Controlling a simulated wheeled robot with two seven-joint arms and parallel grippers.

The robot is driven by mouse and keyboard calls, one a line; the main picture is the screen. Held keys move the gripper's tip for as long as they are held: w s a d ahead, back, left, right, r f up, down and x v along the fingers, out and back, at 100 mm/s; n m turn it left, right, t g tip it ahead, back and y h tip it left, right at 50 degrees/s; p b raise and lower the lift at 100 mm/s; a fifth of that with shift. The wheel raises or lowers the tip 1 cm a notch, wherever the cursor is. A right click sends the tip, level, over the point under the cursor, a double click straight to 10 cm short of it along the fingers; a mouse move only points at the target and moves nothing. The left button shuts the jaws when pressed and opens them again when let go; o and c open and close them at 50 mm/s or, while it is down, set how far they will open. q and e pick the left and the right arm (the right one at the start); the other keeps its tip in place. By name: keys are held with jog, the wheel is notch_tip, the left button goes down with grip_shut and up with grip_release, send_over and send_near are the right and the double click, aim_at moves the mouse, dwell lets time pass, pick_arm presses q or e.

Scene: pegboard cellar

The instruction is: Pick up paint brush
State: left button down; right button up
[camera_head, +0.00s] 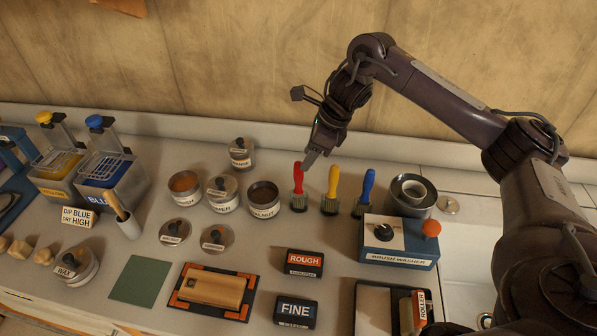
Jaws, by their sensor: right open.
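Three paint brushes stand upright in a row near the back of the bench, handles up: a red brush (298,182), a yellow brush (333,184) and a blue brush (367,188). My right gripper (310,160) points down just above and beside the red handle. Its jaws are open. It looks very close to the red handle's top, but I cannot tell whether it touches. Nothing is seen held in it. A wooden handle (117,205) also sticks out of a white cup (127,225) at the left. My left gripper is not in view.
Open and lidded cans, including the walnut can (263,205), stand left of the brushes. The brush washer (397,250) and a metal pot (412,192) are to the right. A wooden block (213,287) and sanding blocks (304,263) lie in front. My right arm covers the right side.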

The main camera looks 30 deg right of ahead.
jog(key=p, duration=0.2)
send_over(296, 191)
jog(key=f, duration=0.5)
jog(key=shift+w+d+f, duration=0.3)
jog(key=shift+w+f, duration=0.05)
jog(key=shift+f, duration=0.05)
jog(key=shift+w+a+f, duration=0.1)
jog(key=shift+w+f, duration=0.05)
jog(key=shift+f, duration=0.35)
grip_shut()
